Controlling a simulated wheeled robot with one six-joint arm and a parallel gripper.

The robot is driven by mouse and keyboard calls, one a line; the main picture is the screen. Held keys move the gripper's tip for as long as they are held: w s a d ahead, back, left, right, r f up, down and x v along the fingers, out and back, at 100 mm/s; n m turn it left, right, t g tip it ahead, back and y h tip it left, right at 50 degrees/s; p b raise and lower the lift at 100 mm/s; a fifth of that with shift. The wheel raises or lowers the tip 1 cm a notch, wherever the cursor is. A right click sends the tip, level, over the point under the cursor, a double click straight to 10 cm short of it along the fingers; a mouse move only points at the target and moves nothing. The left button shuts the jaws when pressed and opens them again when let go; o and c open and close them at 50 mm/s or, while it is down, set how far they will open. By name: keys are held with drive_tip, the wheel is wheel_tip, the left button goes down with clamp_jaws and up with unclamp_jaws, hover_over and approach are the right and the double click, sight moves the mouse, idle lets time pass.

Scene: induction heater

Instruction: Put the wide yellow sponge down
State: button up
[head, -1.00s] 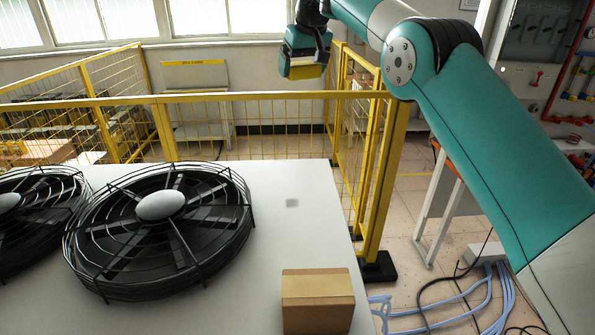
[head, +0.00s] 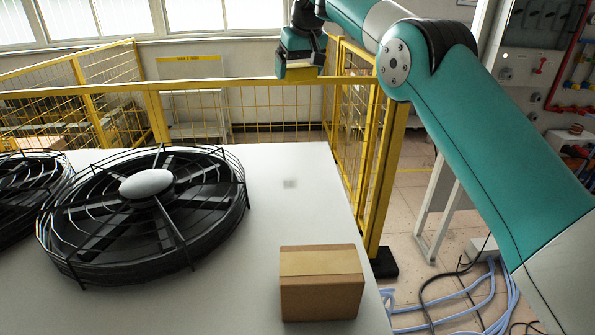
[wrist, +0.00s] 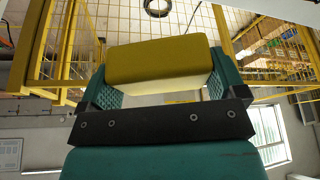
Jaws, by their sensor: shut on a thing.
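The wide yellow sponge (wrist: 158,62) is a yellow block held between the two green fingers of my gripper (wrist: 160,78) in the wrist view. In the head view my gripper (head: 301,68) is at the top middle, above and beyond the far edge of the white table (head: 270,240), with the sponge (head: 300,73) showing as a thin yellow strip at its lower end. The sponge is clear of the table top.
A cardboard box (head: 320,282) sits at the table's near right corner. Black caged fans (head: 150,215) fill the left side. A yellow fence (head: 230,105) runs beyond the table. Blue hoses (head: 470,300) lie on the floor.

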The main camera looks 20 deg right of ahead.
wheel_tip(320, 180, down, 2)
drive_tip(key=shift+f+b, duration=0.25)
drive_tip(key=shift+b, duration=0.35)
hover_over(296, 157)
drive_tip(key=s, duration=0.2)
wheel_tip(296, 157, down, 15)
drive_tip(key=shift+w+d+f, duration=0.1)
drive_tip(key=shift+w, duration=0.05)
drive_tip(key=shift+f+p, duration=0.7)
drive_tip(key=shift+f, duration=1.65)
drive_tip(key=shift+f, duration=0.15)
drive_tip(key=o, duration=0.7)
drive_tip(key=shift+r, duration=0.3)
drive_tip(key=b+v, duration=0.4)
drive_tip(key=v, duration=0.7)
drive_tip(key=shift+d+r, duration=0.1)
drive_tip(key=shift+r, duration=0.3)
